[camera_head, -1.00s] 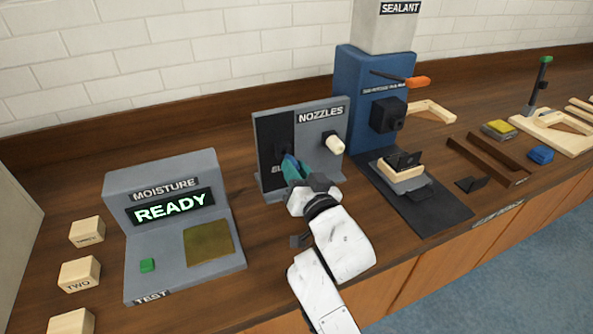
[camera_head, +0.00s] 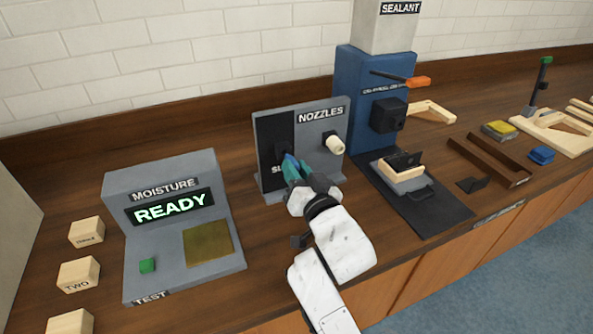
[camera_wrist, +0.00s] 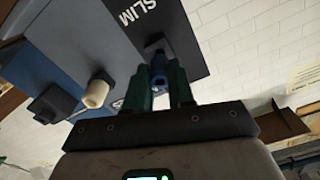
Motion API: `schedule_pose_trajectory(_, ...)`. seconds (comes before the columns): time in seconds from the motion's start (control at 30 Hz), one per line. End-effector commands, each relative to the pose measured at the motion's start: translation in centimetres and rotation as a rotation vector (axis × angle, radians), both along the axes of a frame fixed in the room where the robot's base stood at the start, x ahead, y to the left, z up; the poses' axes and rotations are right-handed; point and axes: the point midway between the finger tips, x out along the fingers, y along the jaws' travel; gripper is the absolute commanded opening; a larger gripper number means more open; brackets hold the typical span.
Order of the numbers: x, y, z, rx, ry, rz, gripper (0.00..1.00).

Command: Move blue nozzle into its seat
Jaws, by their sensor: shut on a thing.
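The blue nozzle (camera_wrist: 158,74) is between the two green fingers of my gripper (camera_wrist: 163,90) in the wrist view. My gripper (camera_head: 293,170) is shut on it, in front of the black panel marked SLIM on the nozzle rack (camera_head: 308,165). The nozzle's far end points at a dark socket (camera_wrist: 158,47) on that panel. I cannot tell whether the nozzle touches the socket or is inside it. In the head view the fingers hide most of the nozzle. The blue sealant machine (camera_head: 370,90) with its black outlet (camera_head: 388,115) stands right of the rack.
A cream nozzle (camera_head: 334,143) sticks out of the rack's right side. The moisture tester (camera_head: 175,225), reading READY, stands to the left, with wooden blocks (camera_head: 80,272) beside it. Bare bench lies between tester and rack.

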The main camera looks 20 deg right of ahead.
Motion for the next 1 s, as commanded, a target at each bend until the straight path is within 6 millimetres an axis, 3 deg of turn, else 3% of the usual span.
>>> schedule_pose_trajectory(1.0,0.9,-0.01,-0.07,-0.004,0.0,-0.001,0.0)
